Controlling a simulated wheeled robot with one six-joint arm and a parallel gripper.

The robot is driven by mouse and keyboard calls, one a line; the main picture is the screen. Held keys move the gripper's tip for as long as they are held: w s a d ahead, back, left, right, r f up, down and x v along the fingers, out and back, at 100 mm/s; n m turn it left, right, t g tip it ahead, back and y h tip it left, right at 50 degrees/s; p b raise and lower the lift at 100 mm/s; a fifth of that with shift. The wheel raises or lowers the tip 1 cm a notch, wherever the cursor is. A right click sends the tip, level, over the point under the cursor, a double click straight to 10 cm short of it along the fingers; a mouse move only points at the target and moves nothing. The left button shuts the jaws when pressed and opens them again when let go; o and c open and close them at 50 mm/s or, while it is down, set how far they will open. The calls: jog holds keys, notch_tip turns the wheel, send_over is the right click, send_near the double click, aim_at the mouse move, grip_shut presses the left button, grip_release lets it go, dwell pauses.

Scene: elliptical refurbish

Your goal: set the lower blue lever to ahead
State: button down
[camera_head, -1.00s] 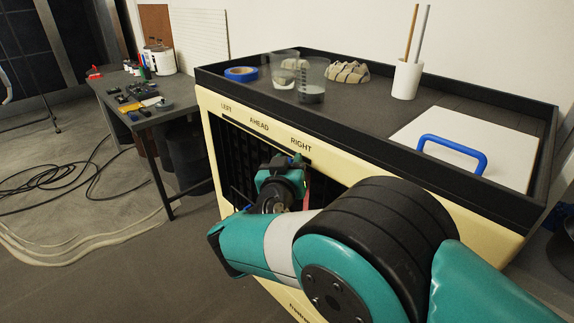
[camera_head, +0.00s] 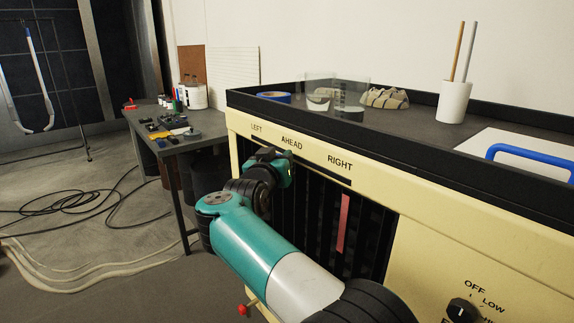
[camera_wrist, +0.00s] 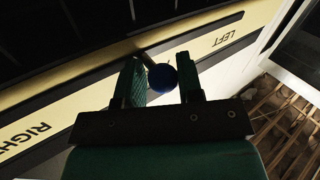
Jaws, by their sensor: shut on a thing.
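In the wrist view a round blue lever knob (camera_wrist: 162,76) on a thin stem sits between the two green fingers of my gripper (camera_wrist: 160,82). My gripper is shut on it. In the head view my gripper (camera_head: 280,167) is at the front of the cream cabinet, just below the AHEAD label (camera_head: 291,143). The LEFT label (camera_head: 256,128) is up and to its left, the RIGHT label (camera_head: 340,162) to its right. The knob is hidden by my gripper in the head view. In the wrist view AHEAD is hidden.
A red strip (camera_head: 343,222) hangs in the dark slatted opening right of my gripper. The cabinet's tray top holds blue tape (camera_head: 274,97), clear beakers and a white cup (camera_head: 453,101). A side table (camera_head: 185,142) stands at left. A dial (camera_head: 462,311) is at lower right.

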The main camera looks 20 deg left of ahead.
jog(key=shift+a, duration=0.2)
jog(key=c, duration=1)
grip_release()
jog(key=shift+o, duration=1.1)
jog(key=shift+d, duration=0.2)
jog(key=shift+s+a, duration=0.1)
jog(key=shift+s, duration=0.45)
jog(key=s+b, duration=0.2)
jog(key=s, duration=1.4)
jog(key=shift+d, duration=0.45)
jog(key=shift+s, duration=0.1)
